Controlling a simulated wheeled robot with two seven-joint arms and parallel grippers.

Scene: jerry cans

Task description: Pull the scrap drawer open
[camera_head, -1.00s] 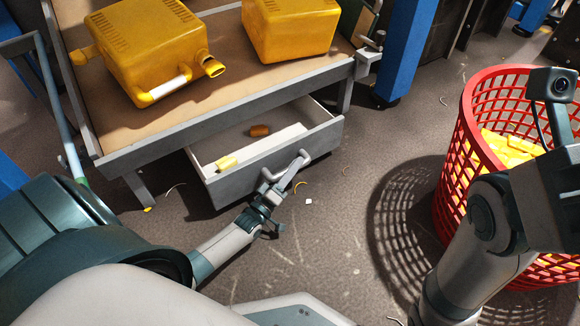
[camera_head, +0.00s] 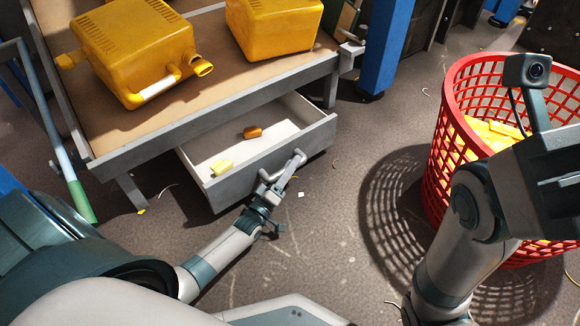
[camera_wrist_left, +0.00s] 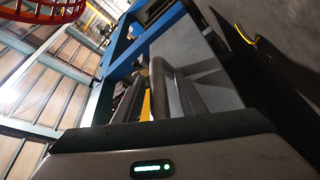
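The grey scrap drawer (camera_head: 268,164) stands partly open under the workbench, with its pale inside showing. An orange-brown piece (camera_head: 253,132) and a yellow piece (camera_head: 221,168) lie in it. My left gripper (camera_head: 275,181) is at the drawer's bar handle (camera_head: 291,166) and looks closed around it. In the left wrist view the dark handle bar (camera_wrist_left: 162,88) shows close in front of the gripper, but the fingertips' contact is not clear. My right arm comes in at the right; its fingers are out of view.
Yellow jerry cans (camera_head: 137,45) (camera_head: 272,24) stand on the workbench (camera_head: 205,107). A red basket (camera_head: 438,150) with yellow pieces stands at the right, beside my right arm. Open floor (camera_head: 330,235) lies in front of the drawer, with small scraps.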

